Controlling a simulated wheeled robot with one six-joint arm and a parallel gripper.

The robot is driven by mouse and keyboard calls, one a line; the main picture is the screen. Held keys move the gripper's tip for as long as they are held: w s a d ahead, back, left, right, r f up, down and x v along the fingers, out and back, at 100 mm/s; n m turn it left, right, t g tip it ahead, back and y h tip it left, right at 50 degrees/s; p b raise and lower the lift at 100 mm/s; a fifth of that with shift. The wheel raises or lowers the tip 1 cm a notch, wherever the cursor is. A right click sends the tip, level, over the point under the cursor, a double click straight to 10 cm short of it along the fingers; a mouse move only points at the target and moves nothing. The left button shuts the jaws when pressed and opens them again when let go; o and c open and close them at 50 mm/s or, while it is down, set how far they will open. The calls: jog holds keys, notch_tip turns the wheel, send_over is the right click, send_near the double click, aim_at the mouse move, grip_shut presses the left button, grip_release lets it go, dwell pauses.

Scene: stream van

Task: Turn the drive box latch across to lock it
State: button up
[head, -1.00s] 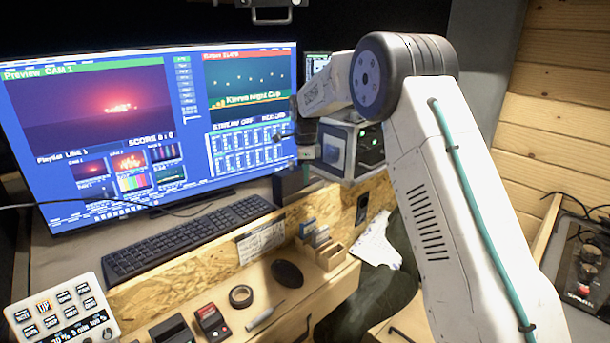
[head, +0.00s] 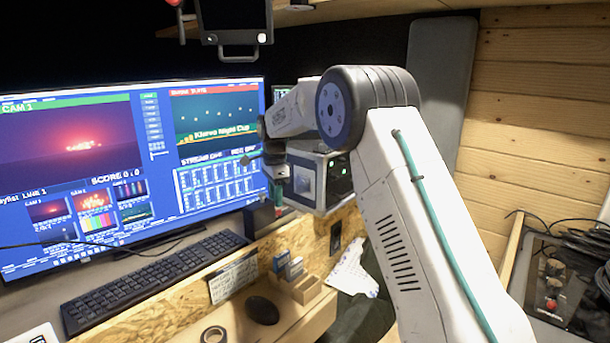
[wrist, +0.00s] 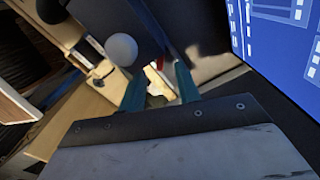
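A box with silver edges and small green lights (head: 322,178), which looks like the drive box, stands right of the big monitor in the head view. My arm reaches in front of it. My gripper (head: 278,196) is small there, at the box's left side, with a teal finger showing. In the wrist view my gripper (wrist: 160,82) has its two teal fingers apart. A small red part (wrist: 160,63) shows beside the right finger, against a dark surface. I cannot tell whether it is the latch, or whether a finger touches it. I cannot make out the latch's position.
The lit monitor (head: 90,170) is close on the left, with a keyboard (head: 150,280) below. A wooden ledge holds a mouse (head: 262,310) and card holder (head: 300,287). A white ball (wrist: 121,49) is near the left finger. A control panel (head: 550,290) lies right.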

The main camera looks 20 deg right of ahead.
jog(key=s+r+n, duration=0.5)
jog(key=s+r, duration=0.2)
jog(key=s, duration=0.4)
jog(key=s+r+n, duration=0.5)
jog(key=s+r, duration=0.3)
jog(key=s, duration=0.4)
jog(key=shift+s+a+r+t, duration=0.15)
jog(key=shift+a+t, duration=0.05)
jog(key=shift+t, duration=0.1)
jog(key=n, duration=2.3)
send_over(279, 210)
notch_tip(279, 210, down, 11)
jog(key=shift+f, duration=0.6)
notch_tip(279, 210, down, 7)
jog(key=shift+r, duration=0.1)
